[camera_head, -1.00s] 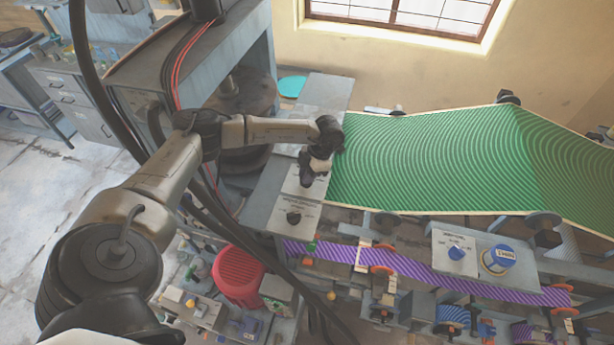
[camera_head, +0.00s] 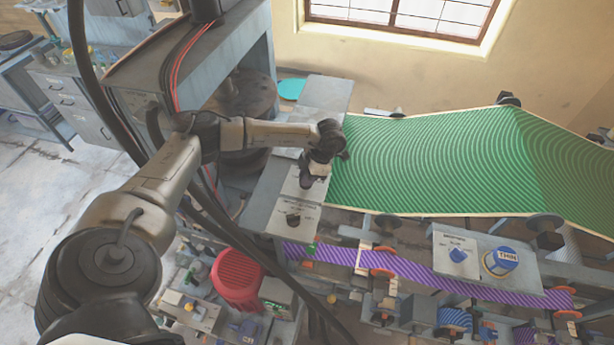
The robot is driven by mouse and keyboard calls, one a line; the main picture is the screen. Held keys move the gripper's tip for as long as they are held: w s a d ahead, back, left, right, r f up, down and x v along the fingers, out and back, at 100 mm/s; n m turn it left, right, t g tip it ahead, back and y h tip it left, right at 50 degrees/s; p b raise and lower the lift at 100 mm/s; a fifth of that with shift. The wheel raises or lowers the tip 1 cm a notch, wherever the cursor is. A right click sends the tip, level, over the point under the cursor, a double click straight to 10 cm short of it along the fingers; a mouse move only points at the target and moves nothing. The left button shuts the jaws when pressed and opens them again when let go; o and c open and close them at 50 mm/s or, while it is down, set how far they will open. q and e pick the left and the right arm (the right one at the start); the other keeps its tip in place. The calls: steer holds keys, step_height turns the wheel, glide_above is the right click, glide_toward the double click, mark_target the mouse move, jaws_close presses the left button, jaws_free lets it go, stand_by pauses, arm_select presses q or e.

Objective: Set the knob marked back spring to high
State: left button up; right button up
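My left gripper (camera_head: 309,178) points down over a grey control panel (camera_head: 268,208) beside the green striped sheet. Its fingers are small and dark here, so I cannot tell whether they are open or shut, or whether they touch a knob under them. A black knob (camera_head: 293,219) on a pale label plate shows just in front of the gripper. Printing on the plates is too small to read, so I cannot tell which knob is marked back spring. My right gripper is not in view.
The green striped sheet (camera_head: 430,160) slopes up on the right of the panel. A red bucket (camera_head: 238,280) and a purple striped belt (camera_head: 420,272) are lower down. Dark cables hang near my arm.

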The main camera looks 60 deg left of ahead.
arm_select(q)
steer(key=o, duration=0.4)
steer(key=shift+b+v, duration=0.6)
steer(key=shift+v, duration=6.35)
